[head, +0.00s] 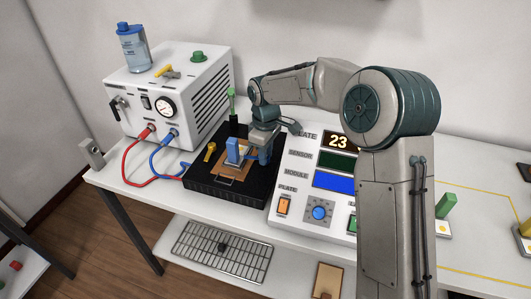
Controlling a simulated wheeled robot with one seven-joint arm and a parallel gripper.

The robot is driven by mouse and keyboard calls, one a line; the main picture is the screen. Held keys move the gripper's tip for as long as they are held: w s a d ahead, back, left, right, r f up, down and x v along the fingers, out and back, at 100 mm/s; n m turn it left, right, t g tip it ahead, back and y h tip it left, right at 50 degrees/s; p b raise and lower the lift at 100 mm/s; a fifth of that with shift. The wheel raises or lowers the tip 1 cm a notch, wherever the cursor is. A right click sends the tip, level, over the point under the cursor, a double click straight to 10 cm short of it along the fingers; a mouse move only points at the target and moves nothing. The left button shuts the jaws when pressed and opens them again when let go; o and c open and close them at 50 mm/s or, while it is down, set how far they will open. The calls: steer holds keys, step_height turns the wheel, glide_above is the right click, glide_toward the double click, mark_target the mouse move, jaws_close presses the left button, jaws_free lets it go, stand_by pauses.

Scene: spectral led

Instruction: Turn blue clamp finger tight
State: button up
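The blue clamp (232,149) stands upright on the black plate (225,197), at the left side of a brown square piece (240,168). My gripper (254,156) reaches down from the upper right and is close beside the blue clamp, to its right. Its fingers are small and partly hidden by the wrist, so I cannot tell whether they touch the clamp or how far apart they are. A yellow clamp (210,151) stands at the left of the plate, and a green-topped post (232,99) stands at its back.
A white supply box (165,90) with a gauge stands left, joined by red (128,160) and blue (160,160) hoses. A control panel (300,178) reading 23 stands right of the plate. My arm hides part of the panel.

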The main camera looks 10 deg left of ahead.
jaws_close()
steer(key=shift+m, duration=2.9)
steer(key=o, duration=0.7)
jaws_free()
step_height(320, 180, up, 14)
steer(key=p, duration=0.1)
